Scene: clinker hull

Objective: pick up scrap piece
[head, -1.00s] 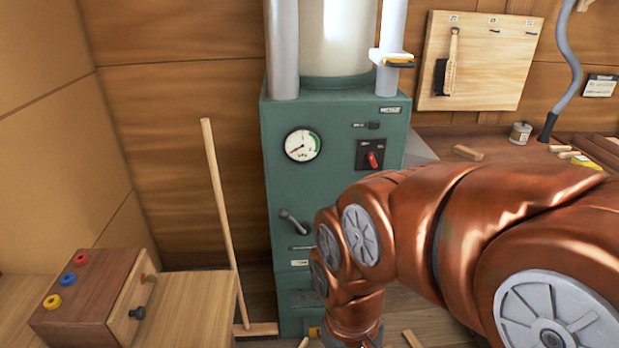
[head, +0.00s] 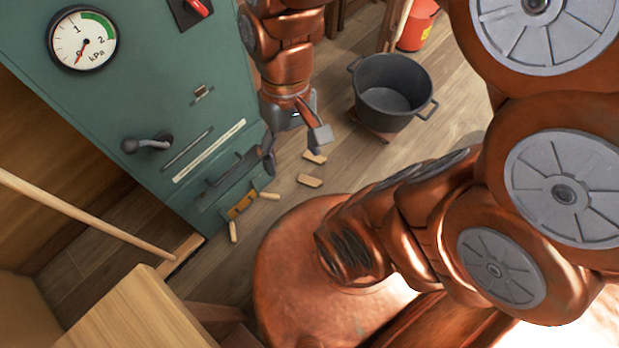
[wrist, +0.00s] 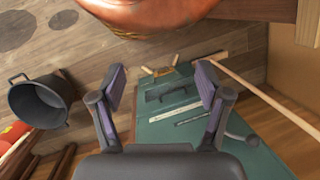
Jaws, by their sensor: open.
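Several small pale wooden scrap pieces lie on the plank floor by the foot of the green cabinet. One piece (head: 314,157) is just under and right of my gripper (head: 295,155), another (head: 310,181) is a little nearer, a third (head: 269,196) is by the cabinet's base, and one more (head: 233,232) is by its corner. My gripper is open and empty, above the floor beside the cabinet. In the wrist view its two fingers (wrist: 160,88) stand wide apart, with the cabinet's front and small pale pieces (wrist: 147,70) beyond them.
The green cabinet (head: 110,110) stands close left of my gripper, with a lever and drawer handle. A dark two-handled pot (head: 392,95) is to the right. A broom (head: 80,215) leans at left, near a wooden bench (head: 130,315).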

